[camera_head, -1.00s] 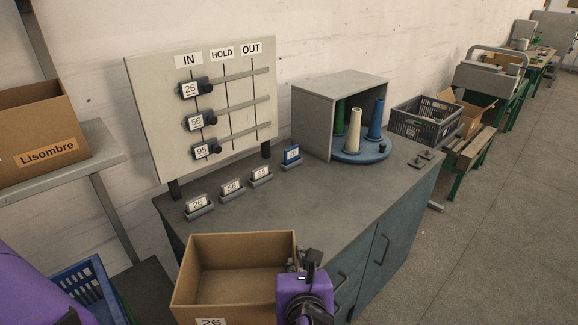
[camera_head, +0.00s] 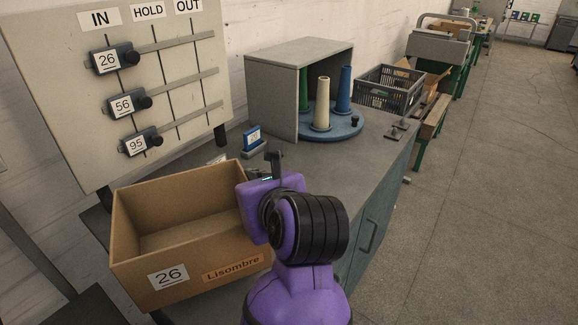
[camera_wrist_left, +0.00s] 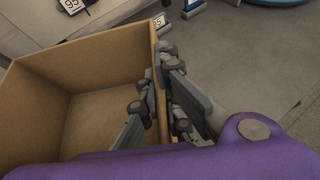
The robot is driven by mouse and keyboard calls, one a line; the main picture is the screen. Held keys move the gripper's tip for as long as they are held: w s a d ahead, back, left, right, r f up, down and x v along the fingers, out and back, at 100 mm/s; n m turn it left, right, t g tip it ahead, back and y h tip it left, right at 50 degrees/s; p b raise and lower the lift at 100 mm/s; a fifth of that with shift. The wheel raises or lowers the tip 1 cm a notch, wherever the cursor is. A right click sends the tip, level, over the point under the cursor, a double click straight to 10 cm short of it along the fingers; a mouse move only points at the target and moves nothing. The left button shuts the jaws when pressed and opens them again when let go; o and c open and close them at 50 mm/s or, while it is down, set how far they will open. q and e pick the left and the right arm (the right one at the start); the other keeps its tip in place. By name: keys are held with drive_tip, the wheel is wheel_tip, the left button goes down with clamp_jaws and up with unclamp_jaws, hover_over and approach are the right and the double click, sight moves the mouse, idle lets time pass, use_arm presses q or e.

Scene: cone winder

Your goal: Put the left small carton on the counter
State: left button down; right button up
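A brown open carton (camera_head: 205,265) with labels "26" and "Lisombre" is held upright at the counter's near left side. It looks empty. My left gripper (camera_head: 262,172) is at its right wall. In the left wrist view the fingers (camera_wrist_left: 160,98) lie on either side of the wall of the carton (camera_wrist_left: 55,112), one inside and one outside, clamped on it. The grey counter top (camera_head: 335,180) extends behind and right of the carton. I cannot tell whether the carton's underside touches it. My right gripper is not in view.
A board (camera_head: 60,120) with IN, HOLD and OUT columns stands behind the carton. A blue card holder (camera_head: 253,139) is just beyond it. A grey hood (camera_head: 265,95) with a blue turntable (camera_head: 335,131) bearing cones stands further back. The counter's right part is mostly clear.

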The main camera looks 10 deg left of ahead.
use_arm(q)
wheel_tip(320, 180, up, 6)
drive_tip(key=d+n+g+y+b, duration=0.1)
drive_tip(key=d+b, duration=0.2)
drive_tip(key=b, duration=0.5)
drive_tip(key=w+d+f, duration=0.1)
drive_tip(key=w+f, duration=1.1)
drive_tip(key=w, duration=0.2)
drive_tip(key=shift+w, duration=0.25)
drive_tip(key=shift+d+f, duration=0.1)
drive_tip(key=shift+f, duration=0.1)
drive_tip(key=shift+f, duration=0.15)
drive_tip(key=c, duration=2)
unclamp_jaws()
